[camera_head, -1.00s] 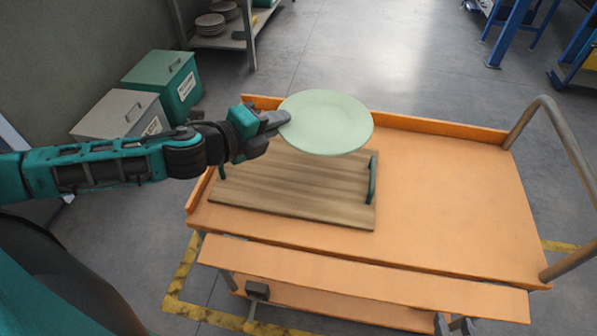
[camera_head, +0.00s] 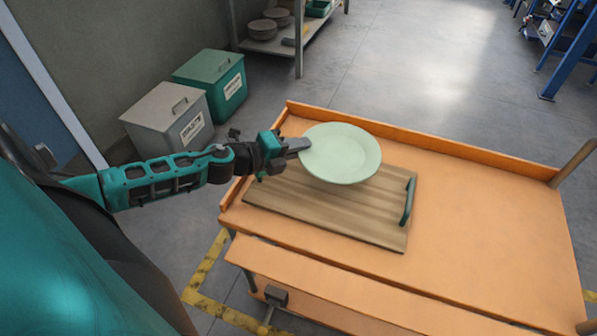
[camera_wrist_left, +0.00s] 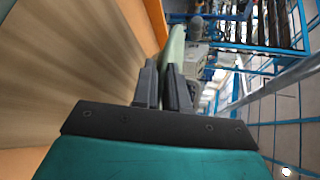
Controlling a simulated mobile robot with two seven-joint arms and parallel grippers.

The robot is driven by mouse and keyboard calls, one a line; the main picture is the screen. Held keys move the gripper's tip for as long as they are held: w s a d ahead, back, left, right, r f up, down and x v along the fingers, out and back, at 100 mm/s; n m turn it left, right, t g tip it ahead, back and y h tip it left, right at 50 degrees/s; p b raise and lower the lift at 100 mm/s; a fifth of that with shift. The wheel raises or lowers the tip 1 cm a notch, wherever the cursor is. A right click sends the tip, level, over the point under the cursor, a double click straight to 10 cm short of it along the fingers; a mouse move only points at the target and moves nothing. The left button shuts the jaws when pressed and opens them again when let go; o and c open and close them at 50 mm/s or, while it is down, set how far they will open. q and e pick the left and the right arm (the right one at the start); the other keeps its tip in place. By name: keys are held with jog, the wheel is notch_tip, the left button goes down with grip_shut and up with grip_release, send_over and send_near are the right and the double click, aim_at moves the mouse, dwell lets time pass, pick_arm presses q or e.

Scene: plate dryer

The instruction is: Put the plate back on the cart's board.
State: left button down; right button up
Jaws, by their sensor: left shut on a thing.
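A pale green plate (camera_head: 341,154) is held by its left edge in my left gripper (camera_head: 301,146). In the head view it appears over the far part of the wooden board (camera_head: 330,208), roughly level and face up. In the left wrist view the plate (camera_wrist_left: 176,45) shows edge-on between the closed fingers (camera_wrist_left: 164,88), apart from the board (camera_wrist_left: 90,60) beside it. The board, with a green handle at its right end, lies on the left part of the orange cart (camera_head: 470,220). My right gripper is not in view.
The cart has a raised rim (camera_head: 430,147) along its far side, and its right half is bare. A grey bin (camera_head: 170,115) and a green bin (camera_head: 212,80) stand on the floor left of the cart.

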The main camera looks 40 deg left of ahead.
aim_at(298, 183)
pick_arm(q)
notch_tip(298, 183, down, 9)
jog(key=b, duration=0.3)
jog(key=shift+r+b, duration=0.1)
jog(key=shift+b, duration=0.3)
jog(key=shift+r, duration=0.1)
jog(key=c, duration=1.4)
grip_release()
jog(key=v, duration=1.2)
jog(key=shift+s+p, duration=0.1)
jog(key=shift+p, duration=0.3)
